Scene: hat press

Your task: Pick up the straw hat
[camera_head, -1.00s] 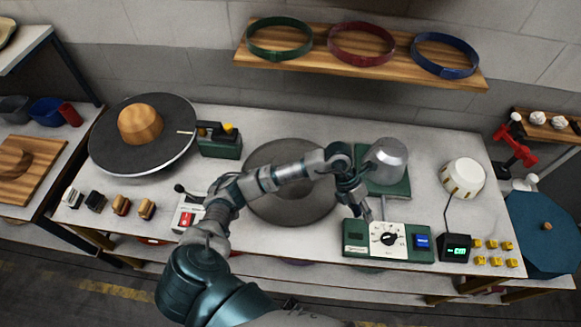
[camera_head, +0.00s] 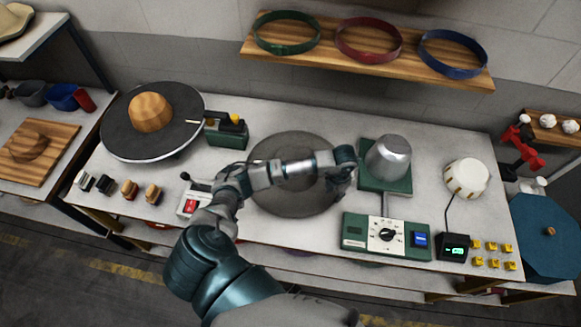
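A cream hat, which looks like the straw hat (camera_head: 14,22), lies on the raised shelf at the upper left. It is partly cut off by the picture's edge. My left gripper (camera_head: 341,180) is above the bench, between the grey round plate and the metal dome. It is far to the right of the hat and apart from it. Its fingers are too foreshortened to tell open from shut, and no object shows in it. My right gripper is not in view.
A dark disc with a wooden hat block (camera_head: 151,111) stands on the bench's left. The grey round plate (camera_head: 290,205) lies mid-bench, left of the metal dome (camera_head: 388,157) and the green control box (camera_head: 386,237). Hat bands sit on the wooden wall shelf (camera_head: 367,67).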

